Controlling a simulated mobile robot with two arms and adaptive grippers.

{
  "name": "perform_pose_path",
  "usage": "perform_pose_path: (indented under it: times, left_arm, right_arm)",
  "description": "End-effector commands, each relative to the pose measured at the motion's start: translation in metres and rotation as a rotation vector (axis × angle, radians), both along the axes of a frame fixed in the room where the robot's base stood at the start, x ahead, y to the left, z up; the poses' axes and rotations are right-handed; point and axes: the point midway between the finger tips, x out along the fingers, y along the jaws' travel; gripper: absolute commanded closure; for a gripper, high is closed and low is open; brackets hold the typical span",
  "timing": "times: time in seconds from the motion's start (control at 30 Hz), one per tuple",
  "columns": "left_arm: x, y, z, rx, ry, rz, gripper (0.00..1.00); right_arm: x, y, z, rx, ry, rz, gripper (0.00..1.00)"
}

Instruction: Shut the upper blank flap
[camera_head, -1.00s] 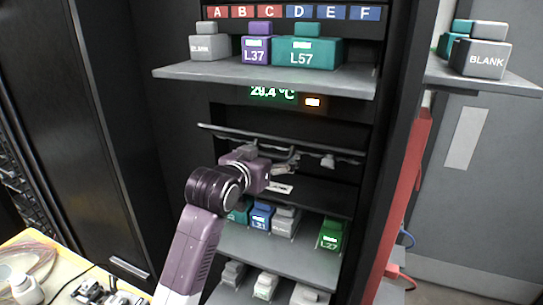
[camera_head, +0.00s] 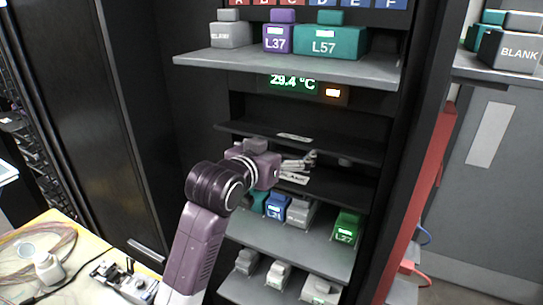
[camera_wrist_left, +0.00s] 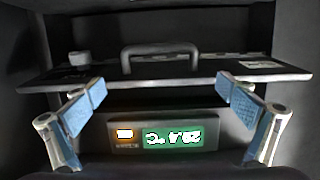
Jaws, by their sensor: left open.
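The upper blank flap (camera_head: 345,147) is a dark panel that juts out like a shelf below the temperature display. A pale label (camera_head: 294,137) lies on it. In the left wrist view the flap (camera_wrist_left: 200,68) spans the picture, with an arched handle (camera_wrist_left: 158,48) and a label near its right end. My left gripper (camera_head: 308,161) is just below the flap in the head view, its fingers pointing right. The wrist view shows the left gripper (camera_wrist_left: 160,92) open and empty, its fingers wide apart. Contact with the flap cannot be told. My right gripper is not in view.
The temperature display (camera_head: 293,85) sits above the flap; it appears upside down in the wrist view. A second blank panel (camera_head: 325,187) is below my gripper. Shelves with labelled blocks stand above (camera_head: 390,72) and below (camera_head: 335,258). A cluttered yellow table (camera_head: 75,245) is at lower left.

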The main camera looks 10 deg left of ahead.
Motion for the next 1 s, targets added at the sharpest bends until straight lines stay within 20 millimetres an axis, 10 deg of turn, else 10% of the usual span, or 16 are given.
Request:
perform_pose_path:
  times: [0.4, 0.87, 1.0]
  left_arm:
    - [-0.061, 0.021, 0.013, 0.002, 0.005, 0.001, 0.01]
    - [-0.069, 0.023, 0.013, 0.002, 0.008, 0.001, 0.01]
    - [-0.074, 0.028, -0.013, 0.01, 0.055, 0.011, 0.01]
  right_arm:
    - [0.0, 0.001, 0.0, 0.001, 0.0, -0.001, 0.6]
    - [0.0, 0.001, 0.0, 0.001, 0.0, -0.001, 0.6]
    - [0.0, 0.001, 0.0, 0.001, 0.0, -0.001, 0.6]
